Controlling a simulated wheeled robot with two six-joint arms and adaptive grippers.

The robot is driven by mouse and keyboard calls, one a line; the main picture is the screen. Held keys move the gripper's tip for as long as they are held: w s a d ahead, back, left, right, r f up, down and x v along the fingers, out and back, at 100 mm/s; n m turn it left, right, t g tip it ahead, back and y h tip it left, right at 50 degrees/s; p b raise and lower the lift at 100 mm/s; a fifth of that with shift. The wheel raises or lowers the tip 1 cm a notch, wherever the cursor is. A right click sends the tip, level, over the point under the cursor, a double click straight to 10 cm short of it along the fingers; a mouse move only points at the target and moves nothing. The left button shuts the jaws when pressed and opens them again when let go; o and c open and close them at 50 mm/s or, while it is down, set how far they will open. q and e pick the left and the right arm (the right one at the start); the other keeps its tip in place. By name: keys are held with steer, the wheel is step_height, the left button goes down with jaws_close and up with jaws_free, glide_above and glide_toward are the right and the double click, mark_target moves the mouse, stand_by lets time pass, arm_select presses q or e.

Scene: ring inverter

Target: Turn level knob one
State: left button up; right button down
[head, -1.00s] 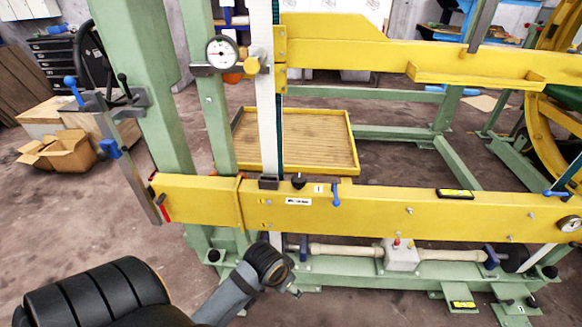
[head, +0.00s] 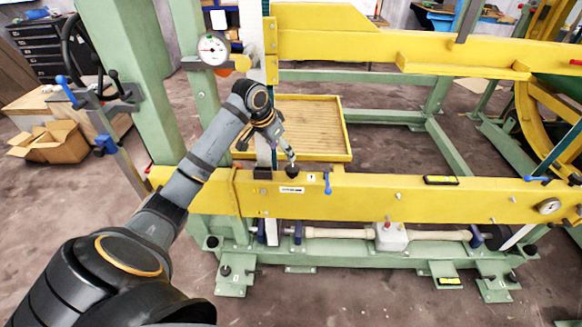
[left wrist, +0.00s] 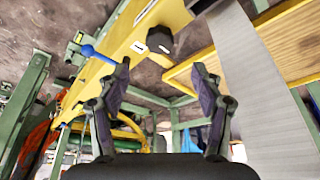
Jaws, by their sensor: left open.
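The black knob (head: 292,171) sits on top of the lower yellow beam (head: 400,203), beside a small white label marked 1 (head: 311,177). In the left wrist view the black knob (left wrist: 160,41) shows on the beam, beyond the fingers and roughly between them in the picture. My left gripper (head: 289,153) is just above the knob in the head view. In the left wrist view its fingers (left wrist: 162,70) are spread apart with nothing between them. I cannot tell whether a finger touches the knob. My right gripper is not in view.
A small blue handle (head: 327,183) stands on the beam right of the knob. A pale upright strip (head: 270,35) is close to my left gripper. A dial gauge (head: 212,48) is up left. A yellow tray (head: 346,140) lies behind.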

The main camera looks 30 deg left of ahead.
mark_target(292, 168)
arm_select(q)
steer(key=x, duration=1)
steer(key=shift+w+f, duration=0.1)
steer(key=shift+f, duration=0.25)
